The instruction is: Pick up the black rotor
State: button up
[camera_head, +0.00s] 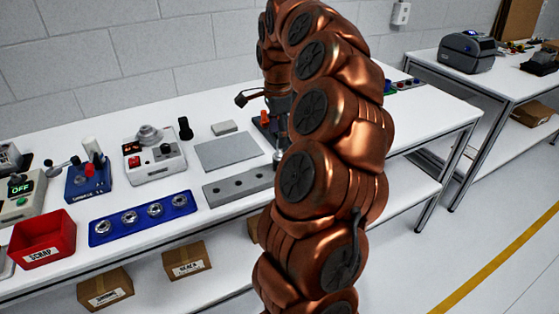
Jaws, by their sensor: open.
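A small black upright piece (185,128), likely the black rotor, stands on the white bench behind the grey plate and to the right of the boxy device with the red button. My copper arm rises across the middle of the view and bends down over the bench. My gripper (277,128) is at its far end, right of the grey plate and well apart from the black piece. It is open, but the arm hides most of it, and its fingertips are hard to make out.
The grey plate (226,151) and a drilled metal bar (240,186) lie left of my arm. A blue tray (144,217) holds several metal rings. A red scrap bin (42,238) and the red-button device (153,158) stand further left. A second table (430,60) is at right.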

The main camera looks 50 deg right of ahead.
aim_at(280, 151)
jog(key=shift+s+f+p, duration=0.15)
jog(key=shift+f+p, duration=0.35)
jog(key=shift+f, duration=0.75)
jog(key=shift+s+f+p, duration=0.15)
jog(key=shift+f+p, duration=0.3)
jog(key=shift+f, duration=1.2)
jog(key=shift+c, duration=0.5)
grip_shut()
